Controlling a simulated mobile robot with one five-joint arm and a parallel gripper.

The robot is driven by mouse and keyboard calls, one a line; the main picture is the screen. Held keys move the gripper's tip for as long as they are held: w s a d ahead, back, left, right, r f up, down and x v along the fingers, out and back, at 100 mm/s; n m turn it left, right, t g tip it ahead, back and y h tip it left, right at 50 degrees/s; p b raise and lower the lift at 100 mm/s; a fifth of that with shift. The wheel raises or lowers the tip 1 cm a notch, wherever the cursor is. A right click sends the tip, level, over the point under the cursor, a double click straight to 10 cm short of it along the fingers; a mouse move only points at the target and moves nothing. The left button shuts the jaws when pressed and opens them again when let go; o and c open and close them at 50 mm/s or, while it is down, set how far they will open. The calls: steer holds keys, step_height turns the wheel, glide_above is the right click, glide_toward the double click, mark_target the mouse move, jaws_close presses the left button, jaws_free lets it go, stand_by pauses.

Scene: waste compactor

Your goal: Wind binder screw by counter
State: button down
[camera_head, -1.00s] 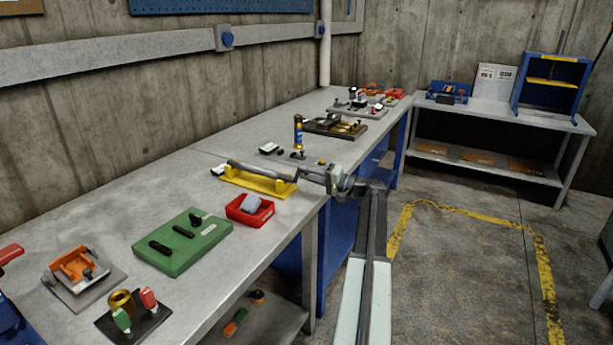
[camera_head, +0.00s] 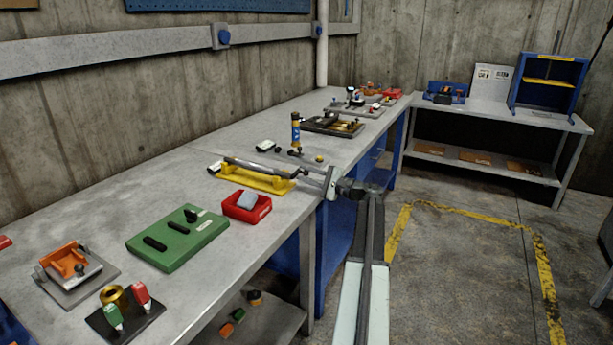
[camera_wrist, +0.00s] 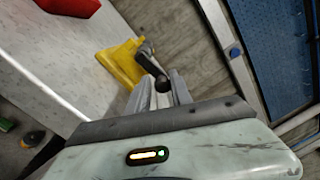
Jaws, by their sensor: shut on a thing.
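The binder screw is a grey bar (camera_head: 250,166) lying across a yellow stand (camera_head: 262,184) near the bench's front edge. A dark crank (camera_head: 308,170) sticks out at its right end. My gripper (camera_head: 328,184) is at this crank, beyond the stand's right end. In the wrist view, my gripper (camera_wrist: 155,96) is shut on the crank's dark round knob (camera_wrist: 164,84), with the yellow stand (camera_wrist: 121,63) just beyond. A small white-faced block (camera_head: 214,168) sits by the bar's left end; I cannot tell whether it is the counter or read it.
A red tray (camera_head: 236,211) with a grey piece stands in front of the stand. A green board (camera_head: 170,246) lies to the left. An upright blue-and-yellow cylinder (camera_head: 295,132) and another white-faced block (camera_head: 267,146) are behind. Floor on the right is clear.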

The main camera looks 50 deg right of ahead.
steer(key=shift+d+m, duration=0.1)
steer(key=shift+m, duration=0.2)
stand_by(0.4)
steer(key=c, duration=1.3)
jaws_free()
steer(key=v, duration=0.7)
steer(key=shift+s+b, duration=0.35)
steer(key=shift+b, duration=0.05)
steer(key=shift+f, duration=0.1)
